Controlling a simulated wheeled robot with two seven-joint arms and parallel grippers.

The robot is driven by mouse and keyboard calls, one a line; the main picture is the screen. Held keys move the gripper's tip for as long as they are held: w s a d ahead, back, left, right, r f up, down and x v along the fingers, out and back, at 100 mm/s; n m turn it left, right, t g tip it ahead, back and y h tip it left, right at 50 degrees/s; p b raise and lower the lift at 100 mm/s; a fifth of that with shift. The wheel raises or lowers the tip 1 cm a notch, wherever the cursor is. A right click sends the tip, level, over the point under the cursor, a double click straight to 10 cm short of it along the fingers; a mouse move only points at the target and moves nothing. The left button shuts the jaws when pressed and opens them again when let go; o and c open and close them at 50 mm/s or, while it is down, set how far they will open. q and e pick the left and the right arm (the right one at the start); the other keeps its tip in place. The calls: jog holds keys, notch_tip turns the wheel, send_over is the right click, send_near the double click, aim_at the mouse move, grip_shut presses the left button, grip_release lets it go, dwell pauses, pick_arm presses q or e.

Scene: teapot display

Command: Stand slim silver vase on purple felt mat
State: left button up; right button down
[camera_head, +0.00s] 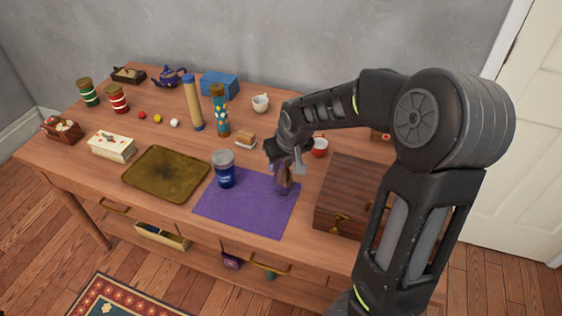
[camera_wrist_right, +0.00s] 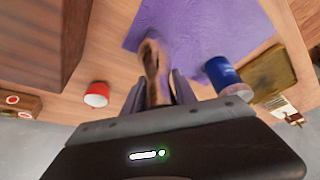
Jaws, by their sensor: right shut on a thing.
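My right gripper (camera_head: 286,168) is shut on a slim, shiny vase (camera_head: 284,182) over the far right part of the purple felt mat (camera_head: 245,215). The vase reflects brown tones and is partly hidden by the fingers. In the right wrist view the vase (camera_wrist_right: 152,72) stands between the two fingers (camera_wrist_right: 156,95), with the mat (camera_wrist_right: 190,25) beside and beyond it. I cannot tell whether its base touches the mat. My left gripper is not in view.
A blue jar with a grey lid (camera_head: 225,172) stands at the mat's far left corner. A wooden chest (camera_head: 345,190) is right of the mat, a red cup (camera_head: 319,148) behind it, and a dark tray (camera_head: 165,174) to the left. The mat's front is clear.

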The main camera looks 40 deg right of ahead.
jog(key=shift+f, duration=0.1)
jog(key=c, duration=1)
grip_release()
jog(key=shift+s+r, duration=0.1)
jog(key=shift+r, duration=0.4)
jog(key=v, duration=1.1)
jog(key=shift+s+r, duration=0.1)
